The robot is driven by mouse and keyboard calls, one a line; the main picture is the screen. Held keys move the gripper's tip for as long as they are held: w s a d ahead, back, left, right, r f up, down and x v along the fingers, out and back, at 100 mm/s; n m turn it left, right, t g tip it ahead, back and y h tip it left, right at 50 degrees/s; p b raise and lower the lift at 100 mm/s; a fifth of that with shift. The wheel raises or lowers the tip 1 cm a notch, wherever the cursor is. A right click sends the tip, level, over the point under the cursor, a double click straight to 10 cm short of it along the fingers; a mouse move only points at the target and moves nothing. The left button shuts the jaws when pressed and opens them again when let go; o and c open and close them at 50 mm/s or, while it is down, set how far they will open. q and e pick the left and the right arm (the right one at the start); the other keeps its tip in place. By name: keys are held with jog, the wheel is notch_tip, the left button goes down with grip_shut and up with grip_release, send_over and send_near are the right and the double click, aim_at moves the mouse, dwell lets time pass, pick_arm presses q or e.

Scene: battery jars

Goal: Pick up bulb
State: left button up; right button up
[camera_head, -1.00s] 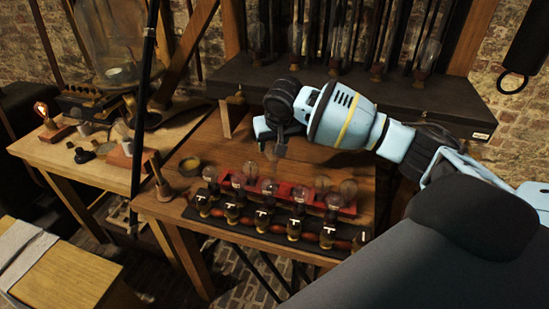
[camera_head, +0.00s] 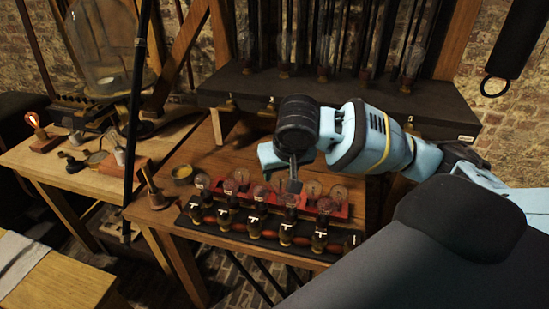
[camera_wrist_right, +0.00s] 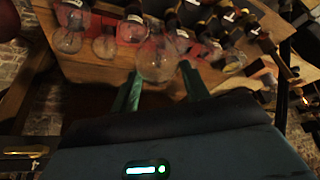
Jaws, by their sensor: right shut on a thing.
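Several clear glass bulbs stand in a red holder (camera_head: 340,210) on the wooden table, among them one bulb (camera_head: 313,188) to the right of my gripper. My right gripper (camera_head: 292,186) reaches down over the row of bulbs. In the right wrist view its two fingers (camera_wrist_right: 160,82) are shut on a round glass bulb (camera_wrist_right: 156,58), which sits between their tips. In the head view the held bulb is mostly hidden by the gripper, and I cannot tell whether it is clear of the holder. My left gripper is not in view.
A row of dark sockets with white labels (camera_head: 254,222) stands in front of the bulbs. A small round dish (camera_head: 183,173) and a wooden-handled tool (camera_head: 152,190) are at the table's left. A dark shelf (camera_head: 350,100) rises behind. A lit bulb (camera_head: 32,119) is on the left table.

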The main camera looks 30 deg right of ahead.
jog(key=shift+s+a, duration=0.2)
jog(key=shift+s, duration=0.55)
jog(key=shift+s+a, duration=0.25)
jog(key=shift+s, duration=0.45)
jog(key=shift+s+a, duration=0.2)
jog(key=shift+s, duration=0.55)
jog(key=s+a+f+n+y, duration=0.1)
jog(key=a+f+n, duration=0.2)
jog(key=a, duration=0.5)
jog(key=shift+s+a+f, duration=0.25)
jog(key=shift+s+f, duration=0.05)
jog(key=shift+f, duration=0.35)
jog(key=shift+d, duration=0.15)
